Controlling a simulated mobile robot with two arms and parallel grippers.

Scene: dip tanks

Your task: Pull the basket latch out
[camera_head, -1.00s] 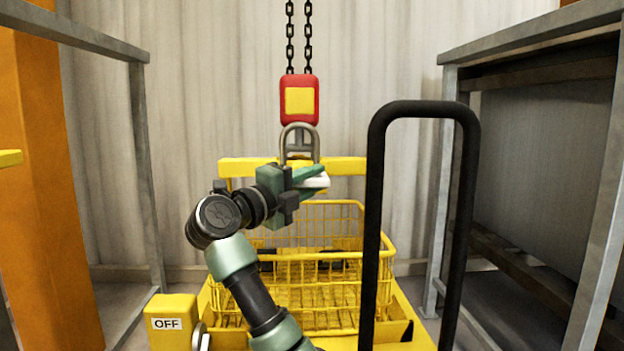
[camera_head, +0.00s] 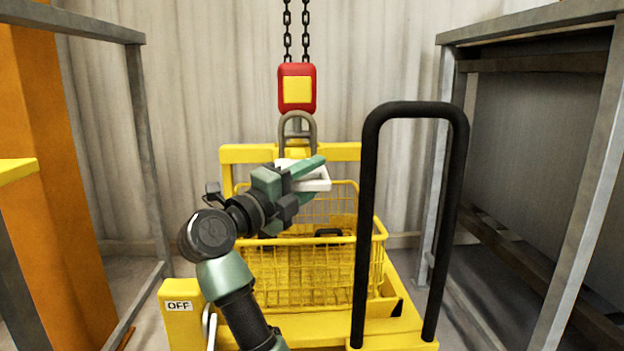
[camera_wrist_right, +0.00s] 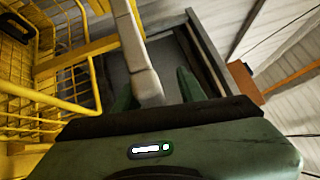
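My right gripper (camera_head: 312,180) is in front of the yellow hanger bar (camera_head: 340,152) and above the yellow basket (camera_head: 310,282). A white, angular piece (camera_head: 320,184) lies between its green fingers in the head view. In the right wrist view, a pale bar (camera_wrist_right: 138,55) runs between the two fingers of the right gripper (camera_wrist_right: 157,85). It overlaps the left-hand finger, and a dark gap shows beside the other. I cannot tell whether the fingers clamp it, or whether it is the basket latch. My left gripper is not in view.
A red and yellow hoist block (camera_head: 297,89) hangs on chains, with a grey shackle (camera_head: 310,130) below it. A black hoop handle (camera_head: 369,215) stands close on the right. A yellow box marked OFF (camera_head: 181,318) is at lower left. Grey frames stand at both sides.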

